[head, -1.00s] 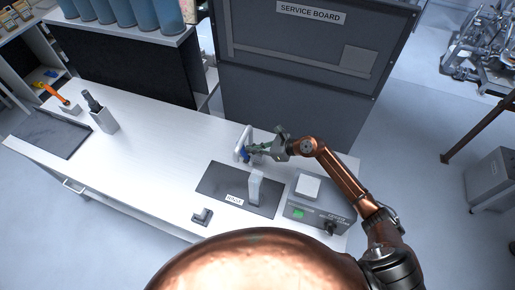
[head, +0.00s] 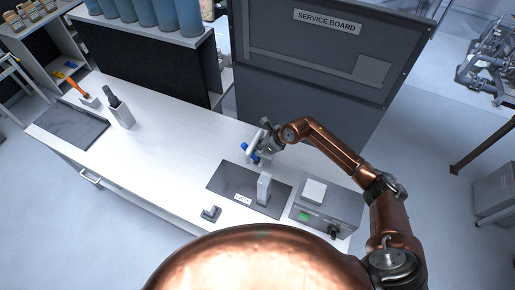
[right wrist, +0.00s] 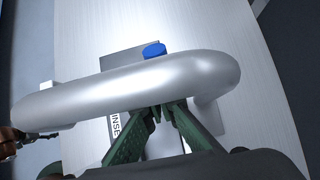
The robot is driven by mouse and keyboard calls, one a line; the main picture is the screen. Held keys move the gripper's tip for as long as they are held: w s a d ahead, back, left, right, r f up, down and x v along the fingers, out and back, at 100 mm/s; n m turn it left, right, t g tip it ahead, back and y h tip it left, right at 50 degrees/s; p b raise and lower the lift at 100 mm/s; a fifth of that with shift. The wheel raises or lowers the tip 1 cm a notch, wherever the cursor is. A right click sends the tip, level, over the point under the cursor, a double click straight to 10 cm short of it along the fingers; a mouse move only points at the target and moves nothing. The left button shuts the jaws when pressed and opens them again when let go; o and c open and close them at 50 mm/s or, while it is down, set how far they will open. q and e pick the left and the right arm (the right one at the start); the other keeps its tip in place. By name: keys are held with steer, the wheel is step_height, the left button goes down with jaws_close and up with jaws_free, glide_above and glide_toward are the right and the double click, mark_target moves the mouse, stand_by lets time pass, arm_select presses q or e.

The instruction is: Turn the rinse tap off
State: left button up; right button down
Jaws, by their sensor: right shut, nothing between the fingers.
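My left gripper is out of view.
A grey box (head: 325,212) with a green light stands to the right. The service board (head: 310,60) rises behind.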

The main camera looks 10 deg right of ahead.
steer(key=shift+a+f, duration=0.15)
steer(key=shift+f, duration=0.15)
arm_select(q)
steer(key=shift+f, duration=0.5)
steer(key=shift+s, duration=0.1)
arm_select(e)
steer(key=shift+r, duration=0.1)
steer(key=shift+s+d+r, duration=0.1)
steer(key=shift+d+r, duration=0.25)
arm_select(q)
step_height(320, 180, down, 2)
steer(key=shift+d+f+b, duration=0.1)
steer(key=shift+b, duration=1.05)
arm_select(e)
steer(key=v, duration=1.3)
steer(key=shift+f, duration=0.15)
